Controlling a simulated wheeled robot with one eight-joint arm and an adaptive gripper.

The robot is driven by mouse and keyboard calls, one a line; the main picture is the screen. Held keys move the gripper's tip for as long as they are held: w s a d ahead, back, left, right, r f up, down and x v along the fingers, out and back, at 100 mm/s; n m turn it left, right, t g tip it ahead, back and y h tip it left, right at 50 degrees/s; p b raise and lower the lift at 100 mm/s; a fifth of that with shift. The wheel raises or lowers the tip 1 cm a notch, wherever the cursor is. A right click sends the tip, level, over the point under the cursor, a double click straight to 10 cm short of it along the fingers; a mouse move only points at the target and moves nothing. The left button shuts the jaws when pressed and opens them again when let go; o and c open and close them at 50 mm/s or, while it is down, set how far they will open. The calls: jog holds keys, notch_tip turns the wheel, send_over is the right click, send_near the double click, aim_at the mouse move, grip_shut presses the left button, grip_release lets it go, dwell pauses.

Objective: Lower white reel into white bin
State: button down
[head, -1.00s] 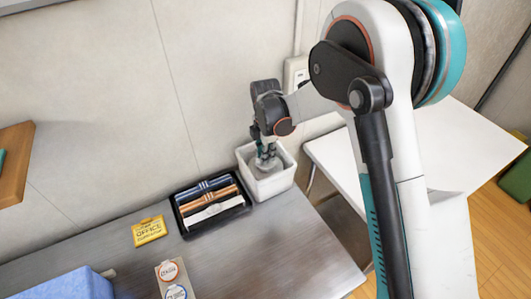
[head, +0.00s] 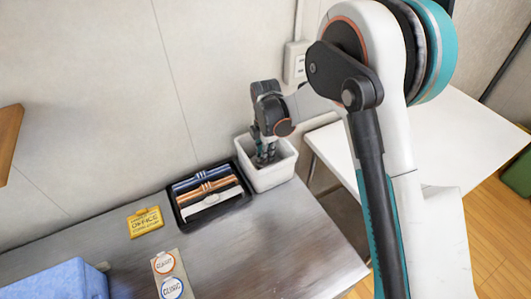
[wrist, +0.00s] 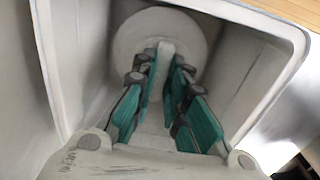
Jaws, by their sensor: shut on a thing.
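The white bin (head: 272,180) stands upright on the metal table against the wall. My gripper (head: 266,157) points down inside it, its fingers below the rim. In the wrist view, the bin's walls (wrist: 80,60) surround my gripper (wrist: 166,72). The white reel (wrist: 135,38) shows as a round pale flange beyond the fingertips, inside the bin. My teal-padded fingers are shut on its narrow middle part. In the head view the reel is hidden by the bin and fingers. I cannot tell whether the reel touches the bin's floor.
A black tray (head: 210,218) with blue, orange and white pieces sits just left of the bin. A yellow box (head: 145,222), a card with round labels (head: 168,275) and a blue box (head: 60,283) lie further left. The table's right front is clear.

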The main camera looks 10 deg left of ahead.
jog(key=c, duration=1)
grip_release()
jog(key=shift+o, duration=0.2)
notch_tip(320, 180, up, 15)
jog(key=p, duration=0.7)
jog(key=shift+f, duration=0.15)
dwell(0.4)
